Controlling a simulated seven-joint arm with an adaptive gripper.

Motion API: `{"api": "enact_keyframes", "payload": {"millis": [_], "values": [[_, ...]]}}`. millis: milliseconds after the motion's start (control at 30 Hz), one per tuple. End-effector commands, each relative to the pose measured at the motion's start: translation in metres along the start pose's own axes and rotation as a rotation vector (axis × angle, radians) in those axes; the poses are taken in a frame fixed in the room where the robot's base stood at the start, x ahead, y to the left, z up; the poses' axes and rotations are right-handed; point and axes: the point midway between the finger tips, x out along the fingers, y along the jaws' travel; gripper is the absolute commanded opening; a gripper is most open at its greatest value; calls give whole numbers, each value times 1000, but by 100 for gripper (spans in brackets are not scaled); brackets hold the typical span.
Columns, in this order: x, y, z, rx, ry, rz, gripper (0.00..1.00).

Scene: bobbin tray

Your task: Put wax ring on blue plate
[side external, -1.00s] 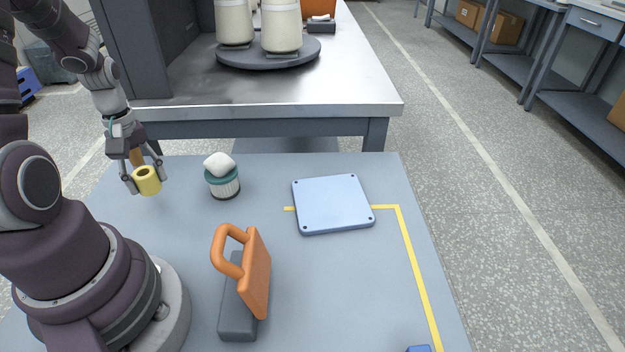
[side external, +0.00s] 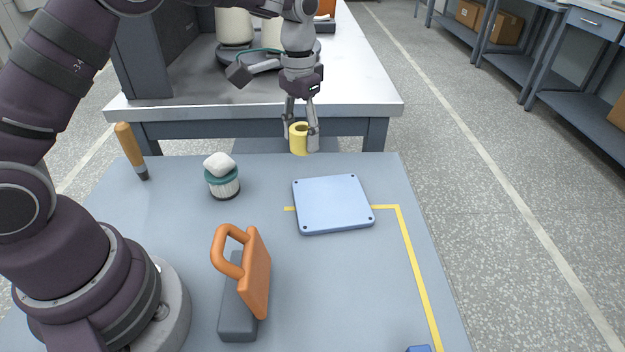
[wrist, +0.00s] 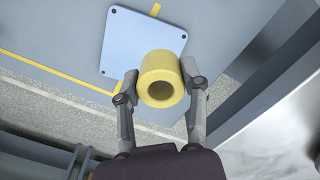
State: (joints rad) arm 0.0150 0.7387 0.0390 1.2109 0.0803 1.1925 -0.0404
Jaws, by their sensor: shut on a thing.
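The wax ring (side external: 299,142) is a short yellow cylinder with a hole through it. My gripper (side external: 302,140) is shut on it and holds it in the air at the far edge of the table. In the wrist view the ring (wrist: 161,66) sits between the two fingertips (wrist: 160,88). The blue plate (side external: 332,204) is a flat light-blue square with a dark dot at each corner, lying on the table nearer the camera than the ring. Nothing rests on the plate.
A teal-rimmed jar with a white lump on top (side external: 222,180) stands left of the plate. An orange-handled tool (side external: 256,275) stands nearer the camera. An orange-handled screwdriver (side external: 130,145) is at the far left. Yellow tape (side external: 412,255) marks the table right of the plate.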

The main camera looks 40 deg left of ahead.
Motion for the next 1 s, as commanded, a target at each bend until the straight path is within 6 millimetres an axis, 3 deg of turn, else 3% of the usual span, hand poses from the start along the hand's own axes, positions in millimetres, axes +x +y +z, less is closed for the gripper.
{"api": "enact_keyframes", "payload": {"millis": [133, 300, 600, 967, 1000], "values": [[6, 22, -5, 106, -3, -1, 16], [46, 23, -4, 115, -6, -1, 16], [97, 22, -5, 112, -3, -1, 16], [102, 22, -6, 110, 1, -1, 16], [103, 22, -6, 110, 1, -1, 45]]}}
